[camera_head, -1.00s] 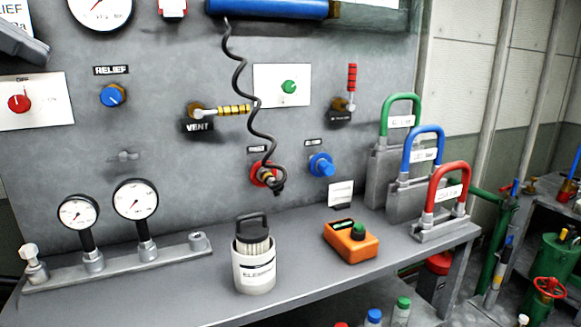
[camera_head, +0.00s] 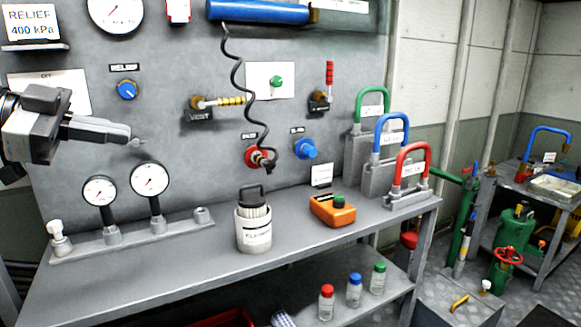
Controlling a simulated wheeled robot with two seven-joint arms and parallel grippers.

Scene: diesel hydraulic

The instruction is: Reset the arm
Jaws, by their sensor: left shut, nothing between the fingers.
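My left gripper (camera_head: 128,137) comes in from the left edge, in front of the grey panel (camera_head: 180,70). Its fingers are together with nothing between them. It hangs above the two small gauges (camera_head: 150,178) and covers part of the white OFF plate (camera_head: 50,80); the red knob seen there earlier is hidden. The blue RELIEF knob (camera_head: 127,90) is just above the gripper. My right gripper is not in view.
On the bench (camera_head: 180,262) stand a white canister (camera_head: 254,228), an orange box (camera_head: 332,210) and green, blue and red handled blocks (camera_head: 408,180). A coiled black cable (camera_head: 240,80) hangs mid-panel. Capped bottles (camera_head: 354,290) stand on the lower shelf. The bench front is bare.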

